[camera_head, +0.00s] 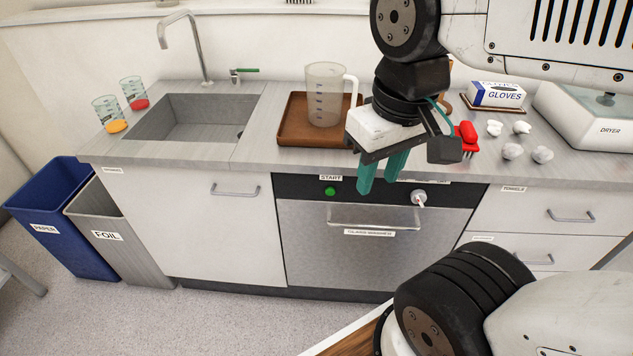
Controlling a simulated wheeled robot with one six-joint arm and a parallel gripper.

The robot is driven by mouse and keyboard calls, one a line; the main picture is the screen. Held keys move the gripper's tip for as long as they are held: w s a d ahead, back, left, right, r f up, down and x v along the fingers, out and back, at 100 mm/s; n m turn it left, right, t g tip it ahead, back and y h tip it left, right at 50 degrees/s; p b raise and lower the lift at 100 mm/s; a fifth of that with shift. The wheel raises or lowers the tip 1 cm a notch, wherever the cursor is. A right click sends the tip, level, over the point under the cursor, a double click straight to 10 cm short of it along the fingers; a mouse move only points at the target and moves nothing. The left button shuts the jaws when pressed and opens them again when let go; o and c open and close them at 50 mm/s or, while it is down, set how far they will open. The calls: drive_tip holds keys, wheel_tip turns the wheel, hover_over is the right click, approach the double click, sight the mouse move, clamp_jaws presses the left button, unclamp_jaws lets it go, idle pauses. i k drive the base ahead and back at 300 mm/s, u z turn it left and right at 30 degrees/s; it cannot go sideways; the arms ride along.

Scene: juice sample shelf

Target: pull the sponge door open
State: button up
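The white cabinet door (195,225) under the sink is closed, flush with the counter front. It has a small label (112,170) at its upper left, too small to read surely, and a metal bar handle (236,190) at its upper right. My gripper (379,183) has teal fingers pointing down, with a gap between them and nothing held. It is in front of the counter edge, above the glass washer and well to the right of the door handle.
The glass washer (345,255) has its own bar handle (374,222) and a knob (419,198). A brown tray (290,130) holds a measuring jug (325,95). Blue (60,215) and grey (120,240) bins stand left of the door. Floor before the door is clear.

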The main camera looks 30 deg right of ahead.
sight(208, 224)
drive_tip(key=z, duration=0.05)
drive_tip(key=k, duration=1.1)
drive_tip(key=u, duration=0.7)
drive_tip(key=i, duration=0.8)
drive_tip(key=z, duration=0.6)
